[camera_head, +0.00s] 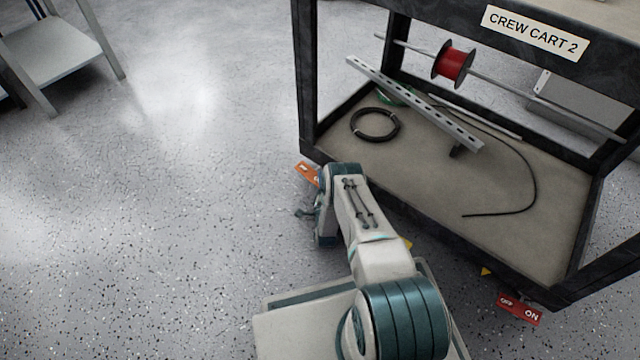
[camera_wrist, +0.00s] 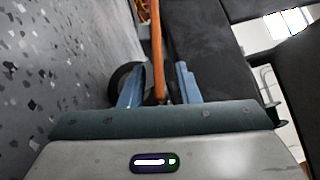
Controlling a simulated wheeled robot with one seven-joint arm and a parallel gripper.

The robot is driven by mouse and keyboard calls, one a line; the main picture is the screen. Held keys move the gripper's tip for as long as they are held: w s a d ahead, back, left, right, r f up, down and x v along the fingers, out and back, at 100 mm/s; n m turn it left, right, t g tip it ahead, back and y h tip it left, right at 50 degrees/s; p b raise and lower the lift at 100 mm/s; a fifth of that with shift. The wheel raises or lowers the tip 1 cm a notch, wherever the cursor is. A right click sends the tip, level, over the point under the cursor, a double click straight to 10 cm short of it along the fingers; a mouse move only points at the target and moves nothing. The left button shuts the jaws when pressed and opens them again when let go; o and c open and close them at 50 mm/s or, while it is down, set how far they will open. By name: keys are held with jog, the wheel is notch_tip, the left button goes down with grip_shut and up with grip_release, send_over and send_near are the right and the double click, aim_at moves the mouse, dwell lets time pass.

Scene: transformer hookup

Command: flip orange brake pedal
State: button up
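The orange brake pedal (camera_head: 306,172) shows at the lower left corner of the cart, partly hidden behind my arm in the head view. In the wrist view an orange strip (camera_wrist: 157,45), which looks like the pedal seen edge-on, runs down between the fingers. My gripper (camera_wrist: 159,86) is open, with its two blue fingers on either side of the strip and gaps beside it. In the head view my gripper (camera_head: 306,213) is mostly hidden by the wrist, near the pedal and low to the floor.
The black-framed cart (camera_head: 308,80), labelled CREW CART 2, stands at right with a cable coil, slotted rail and red spool. A red OFF/ON pedal (camera_head: 520,309) sticks out at its near right corner. A dark wheel (camera_wrist: 123,84) is beside the left finger.

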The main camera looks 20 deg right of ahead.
jog(key=shift+c, duration=0.3)
grip_shut()
jog(key=shift+r, duration=0.1)
jog(key=r+n+g+p, duration=0.1)
jog(key=p, duration=0.2)
jog(key=shift+r+n+y, duration=0.25)
jog(key=shift+n+y, duration=0.05)
jog(key=shift+n, duration=0.1)
jog(key=shift+w+a+r+n+g+p, duration=0.15)
jog(key=shift+r+n+g+p, duration=0.1)
jog(key=shift+n+g+p, duration=0.6)
jog(key=shift+f+g+p, duration=0.1)
jog(key=shift+g+p, duration=0.2)
jog(key=shift+g, duration=0.15)
